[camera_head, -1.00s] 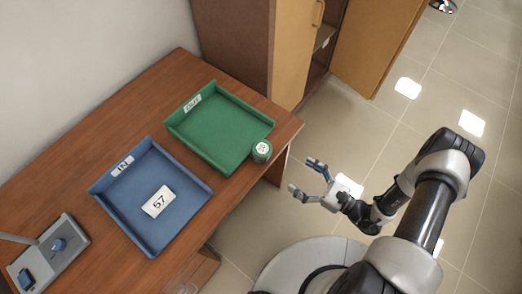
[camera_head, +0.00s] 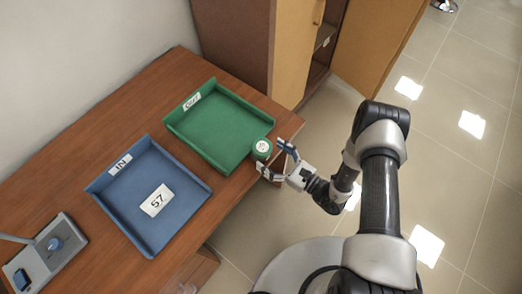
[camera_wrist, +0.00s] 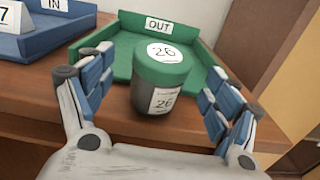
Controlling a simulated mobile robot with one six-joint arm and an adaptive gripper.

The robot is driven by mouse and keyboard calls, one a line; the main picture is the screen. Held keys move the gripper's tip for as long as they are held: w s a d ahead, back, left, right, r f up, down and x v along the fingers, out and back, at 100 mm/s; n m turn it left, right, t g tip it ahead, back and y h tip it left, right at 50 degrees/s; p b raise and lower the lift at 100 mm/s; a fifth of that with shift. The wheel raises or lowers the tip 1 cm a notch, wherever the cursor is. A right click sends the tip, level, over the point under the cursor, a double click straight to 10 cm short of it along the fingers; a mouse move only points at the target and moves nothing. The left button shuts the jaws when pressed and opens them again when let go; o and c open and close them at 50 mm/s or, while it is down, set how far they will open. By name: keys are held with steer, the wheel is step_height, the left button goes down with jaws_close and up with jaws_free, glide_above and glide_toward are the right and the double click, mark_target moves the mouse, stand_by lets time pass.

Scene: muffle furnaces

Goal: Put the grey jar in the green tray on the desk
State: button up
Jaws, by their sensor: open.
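The grey jar (camera_wrist: 155,92) has a green lid and white labels reading 26. It stands upright on the desk (camera_head: 60,135), just in front of the green tray's near edge. In the head view its green lid (camera_head: 261,148) shows at the tray's right corner. The green tray (camera_head: 215,130) is labelled OUT and is empty; it also shows in the wrist view (camera_wrist: 122,55). My gripper (camera_head: 272,158) is at the desk's edge. In the wrist view its open blue-padded fingers (camera_wrist: 160,95) stand to the left and right of the jar, with visible gaps.
A blue tray (camera_head: 125,205) labelled IN holds a white card (camera_head: 158,201) marked 57. A grey device (camera_head: 45,255) stands at the desk's near left. A wooden cabinet (camera_head: 240,45) with an open door stands behind the desk. Tiled floor lies to the right.

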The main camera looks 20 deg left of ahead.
mark_target(261, 147)
steer(key=b+x, duration=0.1)
steer(key=x, duration=0.3)
steer(key=shift+w+a, duration=0.15)
steer(key=shift+a, duration=0.2)
steer(key=shift+r, duration=0.1)
steer(key=shift+c, duration=0.6)
steer(key=c, duration=1.4)
